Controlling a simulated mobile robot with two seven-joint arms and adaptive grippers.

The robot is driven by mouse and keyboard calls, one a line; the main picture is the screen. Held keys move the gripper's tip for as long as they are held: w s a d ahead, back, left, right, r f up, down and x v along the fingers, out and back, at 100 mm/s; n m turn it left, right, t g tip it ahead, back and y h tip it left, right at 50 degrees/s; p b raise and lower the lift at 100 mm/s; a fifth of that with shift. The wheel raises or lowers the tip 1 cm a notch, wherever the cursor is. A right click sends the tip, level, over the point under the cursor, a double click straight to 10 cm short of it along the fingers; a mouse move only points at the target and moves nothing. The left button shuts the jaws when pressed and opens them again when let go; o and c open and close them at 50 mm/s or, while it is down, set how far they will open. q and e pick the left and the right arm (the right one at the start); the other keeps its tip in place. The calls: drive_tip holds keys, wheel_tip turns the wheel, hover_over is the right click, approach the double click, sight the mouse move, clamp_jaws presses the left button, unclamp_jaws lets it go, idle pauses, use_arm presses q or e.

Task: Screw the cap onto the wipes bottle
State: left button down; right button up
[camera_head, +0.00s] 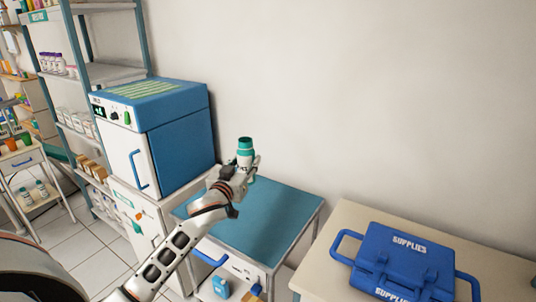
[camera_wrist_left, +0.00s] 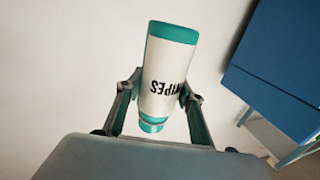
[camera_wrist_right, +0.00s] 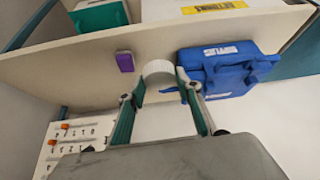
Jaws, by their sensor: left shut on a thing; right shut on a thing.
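The wipes bottle (camera_wrist_left: 165,72) is white with teal ends and black lettering that reads upside down in the left wrist view. My left gripper (camera_wrist_left: 158,93) is shut around its body. In the head view, the bottle (camera_head: 245,145) stands about upright in my left gripper (camera_head: 241,171), above the blue-topped table, with its teal top free. My right gripper (camera_wrist_right: 162,83) is shut on a white round cap (camera_wrist_right: 158,68), seen only in the right wrist view. The right gripper and cap do not show in the head view. Cap and bottle do not appear together in any view.
The blue-topped table (camera_head: 275,215) is clear below the bottle. A blue-and-white cabinet unit (camera_head: 180,140) stands left of it. A blue supplies case (camera_head: 400,262) lies on the beige table (camera_head: 345,222) at right. Shelves (camera_head: 115,75) stand at the far left.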

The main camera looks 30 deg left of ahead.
use_arm(q)
drive_tip(key=s+d+f+m+h, duration=0.1)
drive_tip(key=s+d+f, duration=0.2)
drive_tip(key=s+d, duration=0.6)
drive_tip(key=s+d+f+m+h, duration=0.1)
drive_tip(key=s+d+f+h, duration=0.1)
drive_tip(key=s+d, duration=0.7)
drive_tip(key=s+f, duration=0.1)
drive_tip(key=s, duration=0.3)
drive_tip(key=shift+s+d+f, duration=0.25)
drive_tip(key=shift+s, duration=0.05)
drive_tip(key=d+r+m+g+h, duration=0.1)
drive_tip(key=d+m+g+h, duration=0.2)
drive_tip(key=d+m+h, duration=0.5)
drive_tip(key=d+h, duration=0.4)
drive_tip(key=d, duration=0.6)
drive_tip(key=shift+w+g, duration=0.25)
drive_tip(key=shift+g, duration=0.15)
